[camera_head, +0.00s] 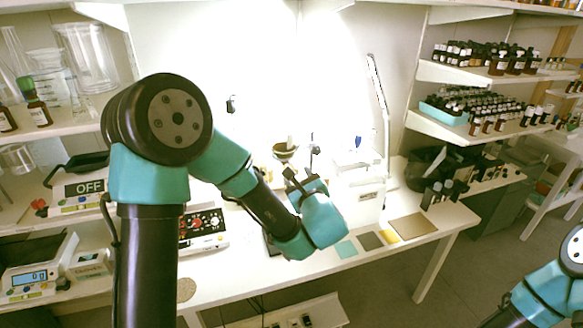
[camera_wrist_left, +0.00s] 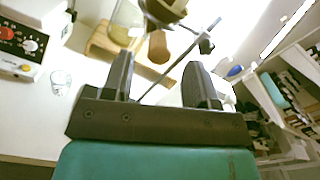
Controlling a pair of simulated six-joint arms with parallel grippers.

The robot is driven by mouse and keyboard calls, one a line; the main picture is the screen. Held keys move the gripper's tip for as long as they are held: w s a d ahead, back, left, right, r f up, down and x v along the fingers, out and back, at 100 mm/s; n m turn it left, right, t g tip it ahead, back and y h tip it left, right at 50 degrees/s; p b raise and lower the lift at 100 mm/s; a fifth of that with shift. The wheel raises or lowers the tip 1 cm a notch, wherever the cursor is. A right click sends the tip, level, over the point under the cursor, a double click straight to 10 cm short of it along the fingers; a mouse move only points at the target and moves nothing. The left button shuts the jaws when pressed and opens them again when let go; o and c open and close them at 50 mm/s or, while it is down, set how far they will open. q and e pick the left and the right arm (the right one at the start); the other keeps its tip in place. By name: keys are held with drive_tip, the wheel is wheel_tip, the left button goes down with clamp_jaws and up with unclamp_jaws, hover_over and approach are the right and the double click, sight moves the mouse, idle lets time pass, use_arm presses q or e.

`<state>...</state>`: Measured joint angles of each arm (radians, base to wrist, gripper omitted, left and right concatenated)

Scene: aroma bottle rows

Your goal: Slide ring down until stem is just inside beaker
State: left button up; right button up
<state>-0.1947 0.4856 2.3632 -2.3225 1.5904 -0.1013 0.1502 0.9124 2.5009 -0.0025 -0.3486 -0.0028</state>
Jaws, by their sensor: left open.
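My left gripper (camera_head: 300,180) is at the back of the white table, next to the bowl. In the left wrist view its two dark fingers (camera_wrist_left: 160,82) stand apart. A thin dark rod (camera_wrist_left: 180,62) runs diagonally between them, with a small dark clamp-like piece (camera_wrist_left: 205,46) near its upper end; I cannot tell whether a finger touches the rod. A dark bowl (camera_head: 286,151) with a pale object in it shows behind the gripper. A small clear glass vessel (camera_wrist_left: 60,82) stands on the table at left. I cannot make out the ring or the stem clearly.
A tan wooden frame (camera_wrist_left: 105,42) stands beyond the fingers. A control unit with red knobs (camera_head: 202,228) is left of the gripper. A white box-like device (camera_head: 362,198) is to its right. Coloured squares (camera_head: 370,240) lie near the table's front edge.

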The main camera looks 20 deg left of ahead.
sight(292, 167)
use_arm(q)
drive_tip(key=x, duration=0.6)
drive_tip(key=shift+w+a, duration=0.15)
drive_tip(key=shift+w, duration=0.05)
drive_tip(key=shift+c, duration=0.4)
clamp_jaws()
